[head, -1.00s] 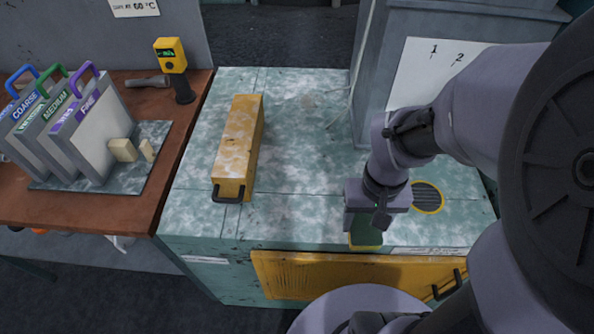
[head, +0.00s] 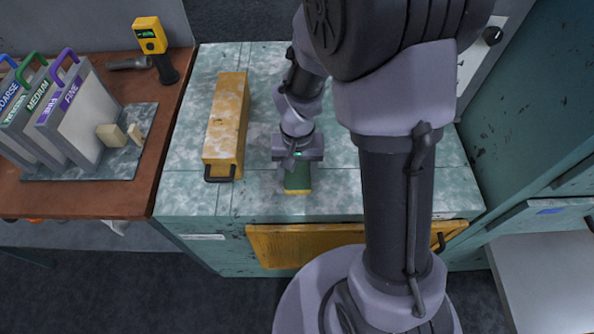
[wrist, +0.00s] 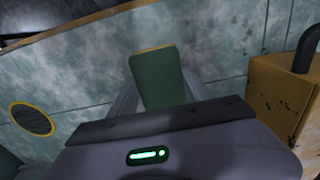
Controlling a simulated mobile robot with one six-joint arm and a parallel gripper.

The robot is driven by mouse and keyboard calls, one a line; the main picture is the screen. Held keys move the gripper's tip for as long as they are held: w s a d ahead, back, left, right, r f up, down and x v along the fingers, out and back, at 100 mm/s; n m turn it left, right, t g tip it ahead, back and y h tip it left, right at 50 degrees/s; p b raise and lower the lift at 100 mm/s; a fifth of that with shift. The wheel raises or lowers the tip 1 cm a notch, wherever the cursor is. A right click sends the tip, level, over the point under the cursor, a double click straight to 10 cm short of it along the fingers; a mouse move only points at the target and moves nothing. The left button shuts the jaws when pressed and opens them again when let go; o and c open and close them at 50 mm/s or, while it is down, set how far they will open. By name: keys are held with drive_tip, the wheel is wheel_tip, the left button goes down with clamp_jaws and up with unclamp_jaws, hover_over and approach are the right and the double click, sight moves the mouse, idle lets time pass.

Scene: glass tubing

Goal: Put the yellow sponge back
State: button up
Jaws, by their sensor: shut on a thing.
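My gripper (head: 297,166) is shut on the sponge (head: 298,182), which shows a green face with a yellow edge at its front end. They are over the mottled green bench top (head: 330,200), just right of the long yellow block. In the wrist view the sponge (wrist: 158,80) stands out between my two fingers, green face toward the camera and yellow along its tip. I cannot tell whether the sponge touches the bench top.
The long yellow block (head: 226,125) with a black handle lies left of my gripper. A brown table (head: 80,200) at the left holds upright COARSE, MEDIUM and FINE boards, small pale blocks (head: 111,135) and a yellow meter (head: 150,36). A round dark grate (wrist: 32,119) is set in the bench.

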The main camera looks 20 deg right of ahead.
drive_tip(key=shift+r, duration=0.1)
drive_tip(key=o, duration=1.5)
drive_tip(key=shift+f, duration=0.2)
drive_tip(key=shift+c, duration=0.2)
